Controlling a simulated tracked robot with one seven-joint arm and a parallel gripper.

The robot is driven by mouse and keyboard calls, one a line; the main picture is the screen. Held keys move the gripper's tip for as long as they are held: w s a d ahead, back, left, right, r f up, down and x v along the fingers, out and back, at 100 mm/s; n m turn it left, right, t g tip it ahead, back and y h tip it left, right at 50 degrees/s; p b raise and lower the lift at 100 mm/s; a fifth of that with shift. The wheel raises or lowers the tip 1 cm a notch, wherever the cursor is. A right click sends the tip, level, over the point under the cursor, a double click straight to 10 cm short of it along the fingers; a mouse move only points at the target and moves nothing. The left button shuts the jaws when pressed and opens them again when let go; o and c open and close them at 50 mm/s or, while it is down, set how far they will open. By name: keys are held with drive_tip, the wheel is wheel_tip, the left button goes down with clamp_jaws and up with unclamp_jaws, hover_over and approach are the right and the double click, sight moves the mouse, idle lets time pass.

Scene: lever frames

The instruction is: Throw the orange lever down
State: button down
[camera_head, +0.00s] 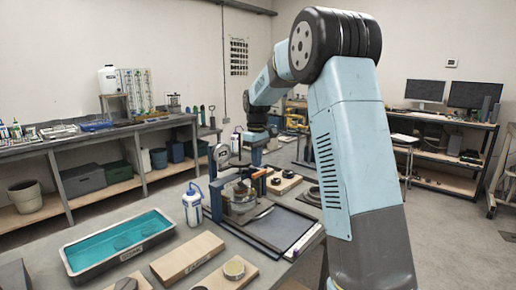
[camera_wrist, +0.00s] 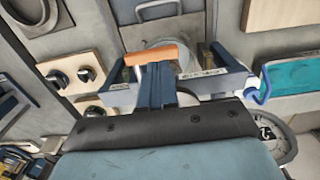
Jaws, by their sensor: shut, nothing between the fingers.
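The orange lever (camera_wrist: 151,54) shows in the wrist view as a short orange bar at upper centre, lying nearly level. It is in front of a blue and metal frame (camera_wrist: 215,82) with a printed label. My gripper (camera_wrist: 157,68) points up the picture from the bottom, its dark blue fingers together and empty. The fingertips are just below the orange bar in the picture; I cannot tell whether they touch it. In the head view a blue frame (camera_head: 215,182) stands on the bench, and my arm reaches over behind it.
A teal-filled tray (camera_head: 118,245), wooden boards (camera_head: 187,258) and a white bottle (camera_head: 192,207) are on the bench by the frame. In the wrist view, a board with black knobs (camera_wrist: 87,74) is left and a round dial (camera_wrist: 268,133) lower right.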

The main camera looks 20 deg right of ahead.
drive_tip(key=shift+f, duration=1.2)
drive_tip(key=shift+d, duration=0.25)
